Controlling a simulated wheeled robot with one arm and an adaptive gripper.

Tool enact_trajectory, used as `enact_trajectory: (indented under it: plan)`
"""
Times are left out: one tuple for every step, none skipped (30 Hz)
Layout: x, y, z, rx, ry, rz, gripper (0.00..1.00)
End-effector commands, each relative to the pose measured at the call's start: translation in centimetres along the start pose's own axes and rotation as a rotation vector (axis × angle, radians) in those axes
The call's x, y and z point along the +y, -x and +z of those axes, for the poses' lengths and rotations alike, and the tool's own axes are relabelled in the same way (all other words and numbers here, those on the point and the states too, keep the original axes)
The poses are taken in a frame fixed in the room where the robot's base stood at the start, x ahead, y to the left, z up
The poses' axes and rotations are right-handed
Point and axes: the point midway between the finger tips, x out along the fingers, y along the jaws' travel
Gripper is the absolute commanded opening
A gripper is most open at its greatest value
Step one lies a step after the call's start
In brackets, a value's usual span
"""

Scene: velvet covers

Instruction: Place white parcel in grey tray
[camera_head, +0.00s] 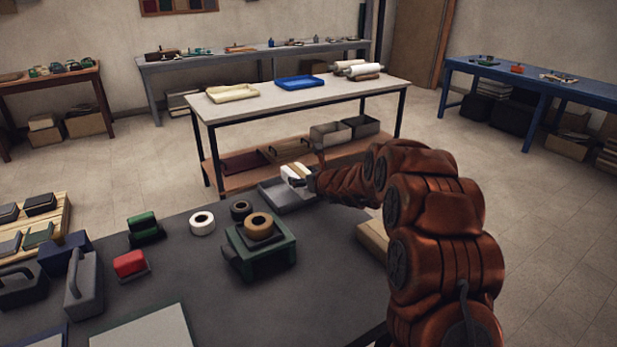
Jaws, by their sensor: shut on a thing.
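The white parcel (291,170) is at the end of my arm, near the far right edge of the dark table. My gripper (303,178) is shut on it; the fingers hide part of it. The shallow grey tray (275,198) lies on the table directly below and around the parcel in the picture. My gripper and arm cover the tray's right side. I cannot tell whether the parcel touches the tray floor or is held above it.
White tape (202,222), black tape (241,209) and a red box (130,263) lie left. A cardboard box (372,238) is by my arm.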

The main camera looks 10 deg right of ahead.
Motion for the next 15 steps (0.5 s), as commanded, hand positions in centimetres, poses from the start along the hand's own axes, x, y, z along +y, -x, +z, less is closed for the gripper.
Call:
enact_trajectory:
  plan:
    - [-0.7, -0.3, 0.5, -0.002, 0.001, -0.004, 0.15]
    - [-0.9, -0.5, 0.5, -0.001, 0.000, -0.003, 0.15]
    - [-1.2, -0.9, 0.5, 0.001, 0.000, -0.002, 0.15]
    - [-1.4, -1.1, 0.5, 0.002, 0.001, -0.001, 0.15]
    - [-1.6, -1.4, 0.5, 0.003, 0.000, 0.000, 0.15]
    - [-2.0, -1.7, 0.7, 0.001, 0.001, -0.003, 0.15]
    - [-2.2, -1.9, 0.8, 0.000, 0.000, -0.004, 0.15]
    - [-2.4, -2.0, 0.9, -0.001, 0.000, -0.004, 0.15]
    - [-2.6, -2.2, 0.9, -0.001, 0.001, -0.004, 0.15]
    - [-2.7, -2.4, 0.9, -0.001, 0.001, -0.003, 0.15]
    - [-2.8, -2.5, 0.9, 0.000, 0.000, -0.003, 0.15]
    - [-2.9, -2.6, 0.9, 0.000, 0.000, -0.002, 0.15]
    - [-2.9, -2.7, 0.8, 0.001, 0.000, -0.002, 0.15]
    - [-2.9, -2.7, 0.8, 0.001, 0.000, -0.002, 0.15]
    - [-3.0, -2.8, 0.8, 0.001, 0.000, -0.002, 0.15]
